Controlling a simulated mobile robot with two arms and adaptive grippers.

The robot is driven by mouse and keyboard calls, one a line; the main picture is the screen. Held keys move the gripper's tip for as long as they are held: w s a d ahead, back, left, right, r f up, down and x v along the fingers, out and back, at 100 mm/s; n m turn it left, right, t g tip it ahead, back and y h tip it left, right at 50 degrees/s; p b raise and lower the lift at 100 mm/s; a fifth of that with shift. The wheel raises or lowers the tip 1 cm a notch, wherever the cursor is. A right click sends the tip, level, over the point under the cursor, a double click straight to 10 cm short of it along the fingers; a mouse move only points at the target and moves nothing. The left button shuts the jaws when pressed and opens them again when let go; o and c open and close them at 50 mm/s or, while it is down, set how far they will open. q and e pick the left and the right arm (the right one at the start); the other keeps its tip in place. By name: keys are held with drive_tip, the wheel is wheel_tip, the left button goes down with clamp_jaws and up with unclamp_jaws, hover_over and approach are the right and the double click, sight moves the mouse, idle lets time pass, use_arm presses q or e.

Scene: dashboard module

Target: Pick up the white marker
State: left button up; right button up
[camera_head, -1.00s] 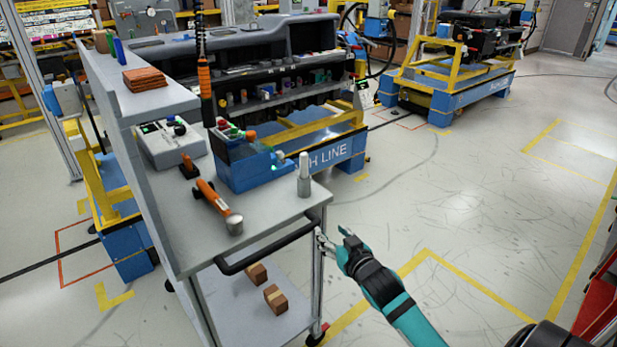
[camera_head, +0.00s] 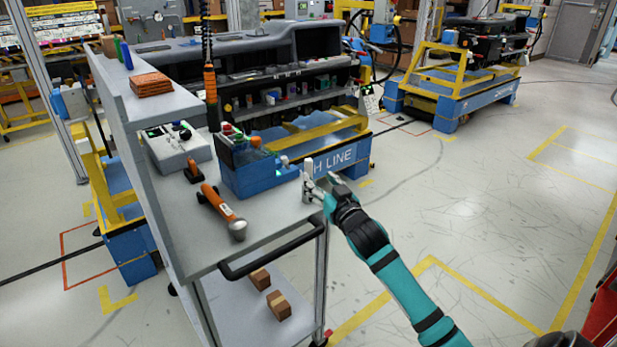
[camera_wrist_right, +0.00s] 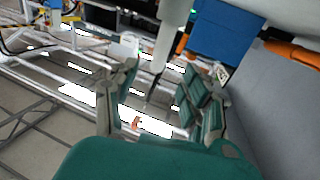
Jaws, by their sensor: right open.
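The white marker (camera_head: 308,165) stands upright near the right corner of the grey cart's top (camera_head: 262,219). My right gripper (camera_head: 320,184) is at that corner in the head view and hides the marker's lower part. In the right wrist view, a pale upright shaft that looks like the marker (camera_wrist_right: 172,38) shows beyond and between the spread fingers of my right gripper (camera_wrist_right: 160,78). The gripper is open and holds nothing. Whether a finger touches the marker cannot be told. My left gripper is not in view.
A blue bin (camera_head: 255,180) with coloured items stands just left of the marker. An orange-handled hammer (camera_head: 222,211) lies on the cart top. The cart's dark handle (camera_head: 270,252) runs along the near edge. Brown blocks (camera_head: 270,290) sit on the lower shelf. Open floor lies to the right.

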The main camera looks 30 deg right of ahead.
sight(310, 170)
drive_tip(key=w, duration=0.2)
drive_tip(key=w+d, duration=0.1)
drive_tip(key=w, duration=0.4)
drive_tip(key=shift+w+d+f+p, duration=0.2)
drive_tip(key=shift+w+f+p, duration=0.05)
drive_tip(key=shift+w+p, duration=0.1)
drive_tip(key=shift+s, duration=0.1)
clamp_jaws()
